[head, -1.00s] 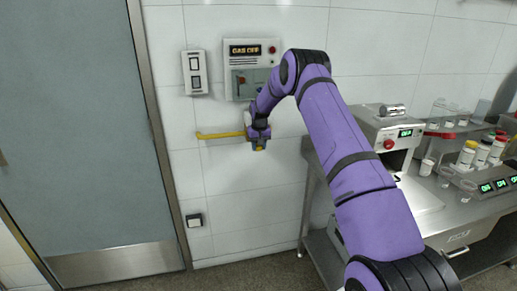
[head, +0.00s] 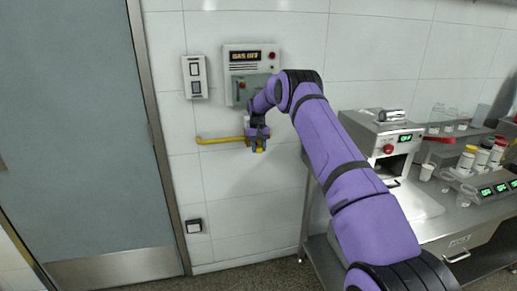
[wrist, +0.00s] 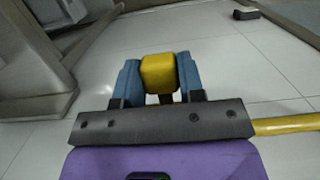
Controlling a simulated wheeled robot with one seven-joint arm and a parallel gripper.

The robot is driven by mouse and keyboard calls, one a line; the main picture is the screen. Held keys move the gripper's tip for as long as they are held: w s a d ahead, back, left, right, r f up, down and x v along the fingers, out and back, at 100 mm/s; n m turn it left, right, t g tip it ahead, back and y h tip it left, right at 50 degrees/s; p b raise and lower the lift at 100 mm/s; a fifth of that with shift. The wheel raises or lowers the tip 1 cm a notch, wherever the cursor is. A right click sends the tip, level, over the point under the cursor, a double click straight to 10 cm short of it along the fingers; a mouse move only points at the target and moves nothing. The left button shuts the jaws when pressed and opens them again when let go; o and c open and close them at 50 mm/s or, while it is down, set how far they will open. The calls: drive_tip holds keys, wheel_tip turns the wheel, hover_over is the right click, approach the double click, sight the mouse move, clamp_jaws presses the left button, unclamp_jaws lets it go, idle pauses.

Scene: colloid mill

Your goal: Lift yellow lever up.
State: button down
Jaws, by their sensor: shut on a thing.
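The yellow lever (head: 259,149) shows as a small yellow end at my gripper on the wall in the head view. In the wrist view its yellow block-shaped end (wrist: 159,73) sits between the two blue fingers. My gripper (wrist: 160,80) is shut on it; the fingers touch it on both sides. In the head view my gripper (head: 258,138) is below the wall panel, at the right end of the yellow pipe. The rest of the lever and its joint to the pipe are hidden by my gripper.
A yellow pipe (head: 218,140) runs left from my gripper along the tiled wall. A grey panel (head: 248,59) reading "GAS OFF" is above. A white switch box (head: 195,77) is at its left. A steel table (head: 450,225) with a machine (head: 385,135) stands right.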

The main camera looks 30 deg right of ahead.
sight(258, 145)
drive_tip(key=c, duration=0.7)
unclamp_jaws()
drive_tip(key=shift+w+d+r, duration=0.1)
drive_tip(key=shift+w+r, duration=0.1)
drive_tip(key=shift+r, duration=1.05)
drive_tip(key=shift+w+r, duration=0.15)
drive_tip(key=shift+r, duration=1.1)
drive_tip(key=shift+w+d+r, duration=0.1)
drive_tip(key=shift+w+r, duration=0.1)
drive_tip(key=shift+r, duration=1.05)
drive_tip(key=shift+a, duration=0.1)
